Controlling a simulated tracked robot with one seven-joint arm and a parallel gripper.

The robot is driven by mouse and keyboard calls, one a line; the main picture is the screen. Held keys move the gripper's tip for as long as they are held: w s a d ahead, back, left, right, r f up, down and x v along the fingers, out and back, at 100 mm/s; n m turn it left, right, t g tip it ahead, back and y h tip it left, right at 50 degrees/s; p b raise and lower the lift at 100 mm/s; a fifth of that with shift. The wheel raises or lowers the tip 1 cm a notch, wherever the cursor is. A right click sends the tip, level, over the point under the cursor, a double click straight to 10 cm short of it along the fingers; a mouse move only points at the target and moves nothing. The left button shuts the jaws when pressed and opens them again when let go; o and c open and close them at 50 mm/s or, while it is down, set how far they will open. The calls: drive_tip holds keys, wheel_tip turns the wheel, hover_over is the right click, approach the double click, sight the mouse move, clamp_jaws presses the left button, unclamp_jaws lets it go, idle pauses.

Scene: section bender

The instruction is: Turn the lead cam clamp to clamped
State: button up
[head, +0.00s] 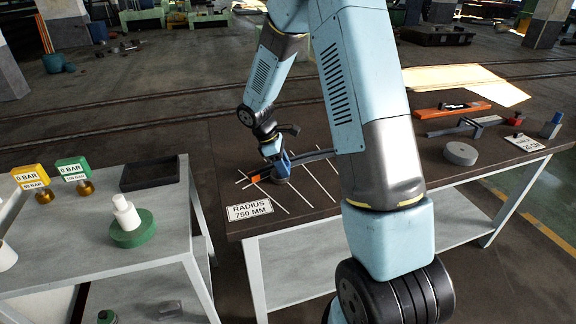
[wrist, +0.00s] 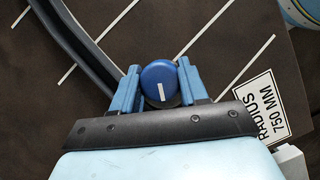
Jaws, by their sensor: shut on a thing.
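A round blue knob (wrist: 158,78) with a white line on its top shows in the wrist view; I take it to be the cam clamp. Its white line runs nearly straight up and down in the picture. My gripper (wrist: 160,88) has one blue finger on each side of the knob and is shut on it. In the head view my gripper (head: 274,160) is low over the left part of the dark bench top. A dark curved bar (wrist: 77,45) runs down to the left finger in the wrist view. The knob's lower part is hidden by my gripper.
A "RADIUS 750 MM" sign (head: 249,210) lies at the bench's near left corner. White lines mark the top. An orange piece (head: 262,174) lies beside my gripper. A grey disc (head: 461,153) and tools are at the right. A grey side table (head: 90,240) stands left.

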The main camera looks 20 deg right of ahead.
drive_tip(key=m, duration=0.2)
drive_tip(key=m+g+y, duration=0.1)
drive_tip(key=m, duration=0.2)
drive_tip(key=shift+m+g, duration=0.3)
drive_tip(key=m+y, duration=0.1)
drive_tip(key=m, duration=0.1)
drive_tip(key=m+y, duration=0.1)
drive_tip(key=m, duration=0.1)
drive_tip(key=shift+m+g, duration=0.4)
drive_tip(key=o, duration=1.1)
drive_tip(key=shift+c, duration=0.2)
drive_tip(key=shift+w, duration=0.1)
drive_tip(key=v, duration=1.3)
drive_tip(key=shift+w+r, duration=0.2)
drive_tip(key=shift+r, duration=0.05)
